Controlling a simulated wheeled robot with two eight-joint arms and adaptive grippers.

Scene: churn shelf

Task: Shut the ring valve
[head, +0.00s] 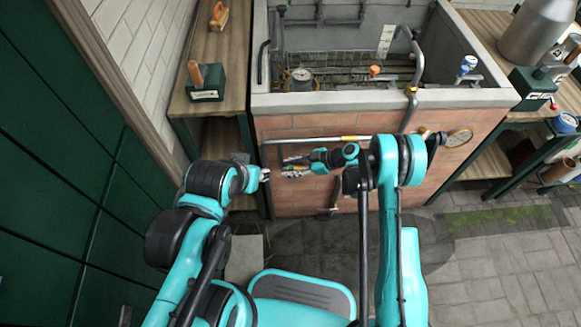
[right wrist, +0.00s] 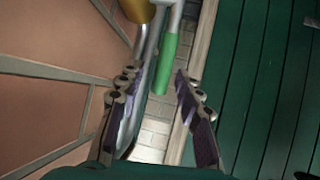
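A green handle (right wrist: 166,62) shows beyond the gap, below a brass fitting (right wrist: 137,9). My left gripper (head: 265,174) is small beside the right one; its fingers are unclear.
The horizontal pipe (head: 310,140) runs along the brick front (head: 300,203). A trough (head: 375,101) with an orange knob (head: 375,70) and a blue knob (head: 468,64) sits above. Wooden shelves (head: 232,55) stand left. Paved floor (head: 490,262) is open at lower right.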

